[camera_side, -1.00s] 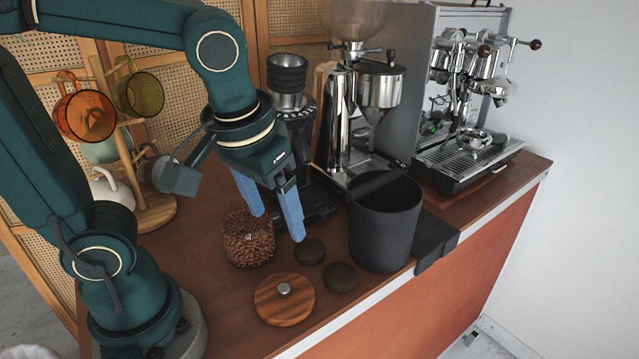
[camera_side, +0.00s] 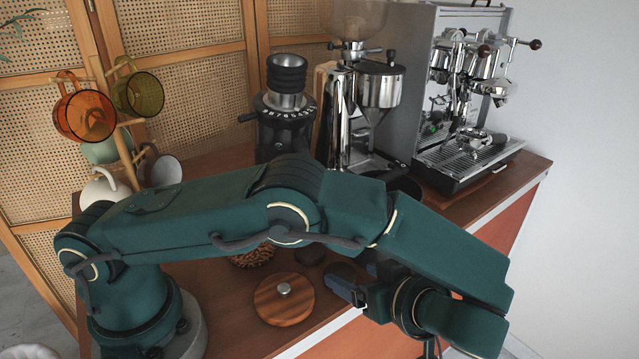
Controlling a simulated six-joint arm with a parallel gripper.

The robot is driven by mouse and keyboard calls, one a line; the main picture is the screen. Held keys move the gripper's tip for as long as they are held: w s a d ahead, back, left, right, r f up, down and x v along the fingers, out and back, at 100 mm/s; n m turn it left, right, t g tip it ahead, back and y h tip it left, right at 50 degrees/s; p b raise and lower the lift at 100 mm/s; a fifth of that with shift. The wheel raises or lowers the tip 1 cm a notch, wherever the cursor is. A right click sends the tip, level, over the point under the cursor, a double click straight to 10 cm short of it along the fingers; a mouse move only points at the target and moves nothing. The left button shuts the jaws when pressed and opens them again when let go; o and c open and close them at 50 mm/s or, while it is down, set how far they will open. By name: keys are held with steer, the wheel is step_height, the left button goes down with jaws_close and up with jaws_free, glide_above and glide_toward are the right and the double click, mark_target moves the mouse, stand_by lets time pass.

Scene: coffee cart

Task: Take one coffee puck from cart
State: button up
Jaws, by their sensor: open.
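Two dark round coffee pucks lie on the wooden cart top. The nearer puck (camera_side: 343,271) shows partly, right by the fingers of my gripper (camera_side: 352,278). The other puck (camera_side: 309,254) lies to its left and farther back, partly covered by my arm. My gripper is low at the front edge of the cart, its blue fingers pointing left. It is open, with the nearer puck seeming to lie between or just beyond the fingers; I cannot tell whether they touch it. My arm hides much of the fingers' surroundings.
A round wooden lid (camera_side: 284,300) with a metal knob lies left of the gripper. A jar of coffee beans (camera_side: 254,258) and a dark bin (camera_side: 405,184) are mostly hidden behind my arm. Grinders and the espresso machine (camera_side: 470,100) stand at the back.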

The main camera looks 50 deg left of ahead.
mark_target(339, 273)
steer(key=shift+n+y, duration=0.4)
steer(key=shift+n, duration=0.1)
steer(key=shift+w+a+f, duration=0.2)
steer(key=shift+a+f, duration=0.75)
steer(key=shift+a, duration=0.05)
steer(key=shift+w+a+f, duration=0.15)
steer(key=shift+a+f, duration=0.8)
steer(key=c, duration=1)
steer(key=shift+r, duration=0.1)
